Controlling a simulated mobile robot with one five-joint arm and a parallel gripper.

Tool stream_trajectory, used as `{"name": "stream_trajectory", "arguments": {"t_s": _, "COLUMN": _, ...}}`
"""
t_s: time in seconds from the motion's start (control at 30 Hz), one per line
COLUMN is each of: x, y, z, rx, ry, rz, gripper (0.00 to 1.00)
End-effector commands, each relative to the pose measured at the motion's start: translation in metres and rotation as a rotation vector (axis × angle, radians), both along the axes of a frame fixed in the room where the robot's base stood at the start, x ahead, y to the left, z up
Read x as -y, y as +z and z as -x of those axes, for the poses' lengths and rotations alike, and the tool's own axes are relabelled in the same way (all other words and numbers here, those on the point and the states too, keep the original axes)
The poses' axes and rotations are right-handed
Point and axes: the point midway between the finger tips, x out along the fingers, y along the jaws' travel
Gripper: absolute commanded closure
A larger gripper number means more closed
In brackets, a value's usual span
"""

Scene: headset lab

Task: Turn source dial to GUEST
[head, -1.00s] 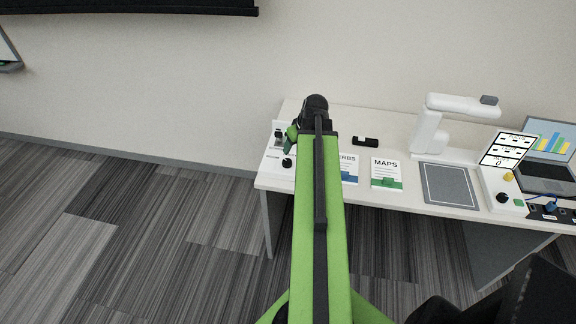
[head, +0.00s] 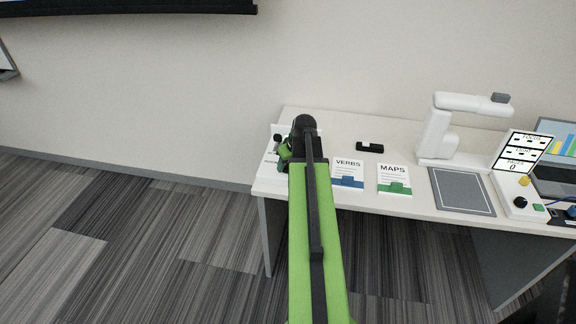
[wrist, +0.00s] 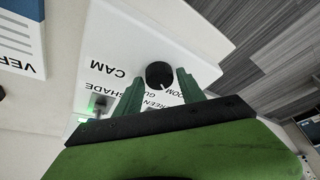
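The source dial (wrist: 159,75) is a round black knob on a white panel (wrist: 150,35) in the wrist view. Upside-down lettering around it reads partly as CAM, ROOM, GU and SCREEN; a finger hides part of it. A pale line shows at the knob's lower edge, but I cannot tell which label it points to. My gripper (wrist: 160,77) is open, with its green fingers on either side of the knob, apart from each other. I cannot tell whether they touch it. In the head view my gripper (head: 284,154) is over the panel (head: 268,170) and hides the dial.
The VERBS card (head: 347,174) and MAPS card (head: 394,180) lie right of the panel. A small black object (head: 369,147) lies behind them. A white document camera (head: 437,135), grey mat (head: 462,190) and second control box (head: 515,200) stand further right. A green light (wrist: 98,103) shows near SHADE.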

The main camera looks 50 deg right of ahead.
Motion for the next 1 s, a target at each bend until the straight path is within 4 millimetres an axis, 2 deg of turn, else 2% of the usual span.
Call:
{"name": "stream_trajectory", "arguments": {"t_s": 0.03, "x": -0.0002, "y": 0.0000, "z": 0.0000, "rx": 0.000, "ry": 0.000, "rz": 0.000, "gripper": 0.61}}
{"name": "stream_trajectory", "arguments": {"t_s": 0.33, "x": -0.0005, "y": -0.0001, "z": -0.0002, "rx": 0.000, "ry": 0.001, "rz": 0.000, "gripper": 1.00}}
{"name": "stream_trajectory", "arguments": {"t_s": 0.67, "x": -0.0008, "y": -0.0001, "z": -0.0003, "rx": 0.001, "ry": -0.039, "rz": 0.001, "gripper": 1.00}}
{"name": "stream_trajectory", "arguments": {"t_s": 1.0, "x": -0.0035, "y": -0.0001, "z": -0.0011, "rx": 0.000, "ry": -0.266, "rz": 0.001, "gripper": 1.00}}
